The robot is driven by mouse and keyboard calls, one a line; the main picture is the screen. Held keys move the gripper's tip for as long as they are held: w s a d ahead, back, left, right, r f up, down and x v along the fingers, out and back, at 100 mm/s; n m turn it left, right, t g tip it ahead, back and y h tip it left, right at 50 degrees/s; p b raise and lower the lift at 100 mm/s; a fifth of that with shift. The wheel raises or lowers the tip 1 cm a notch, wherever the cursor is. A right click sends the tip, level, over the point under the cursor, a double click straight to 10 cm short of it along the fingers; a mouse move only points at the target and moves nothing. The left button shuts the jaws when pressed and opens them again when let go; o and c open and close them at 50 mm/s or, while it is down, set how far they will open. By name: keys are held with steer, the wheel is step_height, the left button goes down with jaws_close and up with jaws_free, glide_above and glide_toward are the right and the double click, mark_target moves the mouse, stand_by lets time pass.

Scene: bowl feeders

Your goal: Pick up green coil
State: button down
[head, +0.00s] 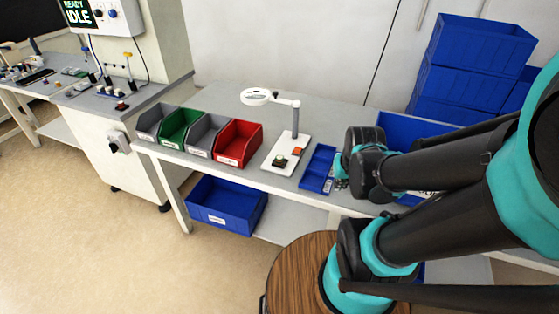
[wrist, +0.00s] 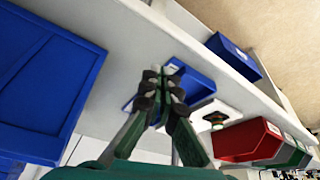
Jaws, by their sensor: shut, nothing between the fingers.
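A small dark coil with green on it (head: 280,160) sits on the white base plate (head: 278,165) of the magnifier stand, left of an orange-red piece. In the wrist view the green coil (wrist: 216,119) shows on the white plate, to the right of my fingers. My gripper (head: 341,172) is at the right side of the small blue tray, apart from the coil. In the wrist view my gripper (wrist: 162,73) has its fingertips together, with nothing held, and partly covers the blue tray.
The small blue tray (head: 314,181) lies between my gripper and the plate. A magnifier lamp (head: 296,120) rises beside the coil. Red (head: 233,157), grey and green bins stand left. A large blue bin (head: 400,125) is right, partly behind my arm.

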mark_target(279, 158)
stand_by(0.4)
